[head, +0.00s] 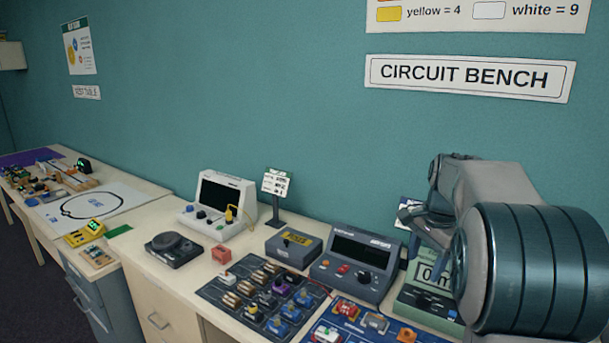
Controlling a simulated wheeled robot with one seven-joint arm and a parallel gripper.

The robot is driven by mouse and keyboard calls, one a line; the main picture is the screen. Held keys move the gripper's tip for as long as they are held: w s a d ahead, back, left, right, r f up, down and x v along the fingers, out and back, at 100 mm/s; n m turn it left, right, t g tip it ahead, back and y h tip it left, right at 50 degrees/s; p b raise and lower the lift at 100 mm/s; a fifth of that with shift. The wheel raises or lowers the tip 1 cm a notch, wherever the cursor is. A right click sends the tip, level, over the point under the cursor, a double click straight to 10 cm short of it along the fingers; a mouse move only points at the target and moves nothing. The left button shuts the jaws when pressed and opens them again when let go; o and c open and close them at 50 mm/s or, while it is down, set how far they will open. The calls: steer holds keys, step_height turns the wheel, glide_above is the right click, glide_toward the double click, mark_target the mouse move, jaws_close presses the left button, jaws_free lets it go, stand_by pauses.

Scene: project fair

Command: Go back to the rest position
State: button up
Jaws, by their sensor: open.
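My arm fills the right side of the head view, over the right end of the circuit bench (188,262). The dark part at its far end appears to be my gripper (412,215), partly hidden by my own arm. It is open, and I see nothing held in it. It is above and behind the green meter with a lit display (420,297); whether it touches anything there I cannot tell.
A dark parts tray (222,301), a blue board (327,325), a grey bench instrument (357,262), a white instrument (219,206) and a black round device (174,250) crowd the bench. Another table (136,193) stands at left. Open air lies above the benches.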

steer(key=s+a+f+n, duration=0.2)
steer(key=s+a+n, duration=0.2)
steer(key=s, duration=0.4)
steer(key=s+a+f+n+t, duration=0.1)
steer(key=s+a+f+n, duration=0.1)
steer(key=s+n, duration=0.3)
steer(key=s+a+f+n+t, duration=0.1)
steer(key=s+a+n, duration=0.3)
steer(key=s, duration=0.8)
steer(key=shift+a+f+n+h, duration=0.3)
steer(key=shift+a+f+n, duration=0.15)
steer(key=shift+a, duration=0.4)
steer(key=shift+s+d, duration=0.1)
steer(key=shift+d, duration=0.05)
